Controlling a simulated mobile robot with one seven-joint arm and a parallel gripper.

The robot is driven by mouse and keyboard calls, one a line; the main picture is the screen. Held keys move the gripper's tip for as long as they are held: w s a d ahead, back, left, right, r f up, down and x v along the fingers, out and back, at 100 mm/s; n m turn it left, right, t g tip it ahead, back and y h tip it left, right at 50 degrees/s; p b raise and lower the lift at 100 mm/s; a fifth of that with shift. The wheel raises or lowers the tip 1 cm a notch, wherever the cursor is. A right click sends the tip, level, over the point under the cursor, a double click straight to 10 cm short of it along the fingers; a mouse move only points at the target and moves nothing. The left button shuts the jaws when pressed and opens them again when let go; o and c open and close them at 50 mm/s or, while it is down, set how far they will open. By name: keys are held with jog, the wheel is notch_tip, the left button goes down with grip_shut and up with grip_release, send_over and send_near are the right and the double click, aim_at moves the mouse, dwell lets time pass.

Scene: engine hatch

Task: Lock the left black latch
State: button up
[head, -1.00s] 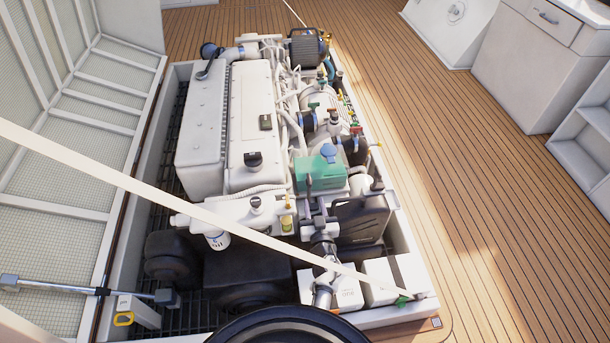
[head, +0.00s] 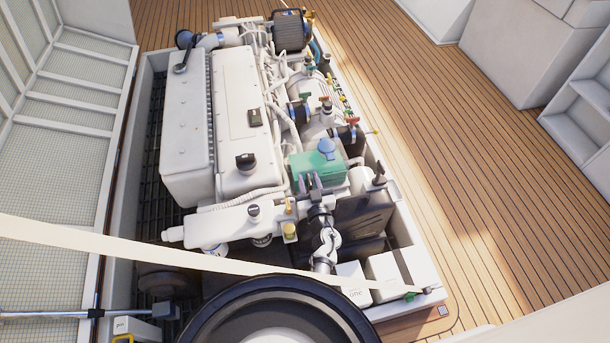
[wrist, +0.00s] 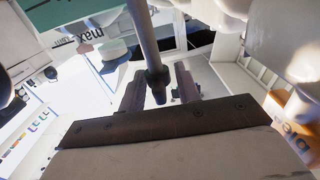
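My gripper (head: 310,183) is at the front left of the green box with the blue cap (head: 320,168). In the wrist view its two fingers (wrist: 158,90) stand apart. A dark rod with a thicker end (wrist: 146,45) comes down from the top between them, with a gap showing on both sides. It may be the left black latch, but I cannot be sure. Whether it touches a finger is unclear. In the head view that spot is mostly covered by my gripper. A similar black upright piece (head: 379,173) stands to the right of the green box.
The white engine (head: 235,110) fills the hatch to the left. White boxes (head: 385,272) sit at the front right. A pale strap (head: 120,250) crosses the front. A large black round thing (head: 215,315) blocks the bottom. Wooden deck (head: 460,170) is clear to the right.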

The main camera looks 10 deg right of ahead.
jog(key=shift+w, duration=0.1)
grip_shut()
dwell(0.3)
jog(key=shift+m+h+b, duration=0.3)
jog(key=shift+h+b, duration=0.2)
jog(key=shift+r+m+h+b, duration=0.1)
jog(key=shift+m+h+b, duration=0.2)
jog(key=shift+m+h, duration=0.35)
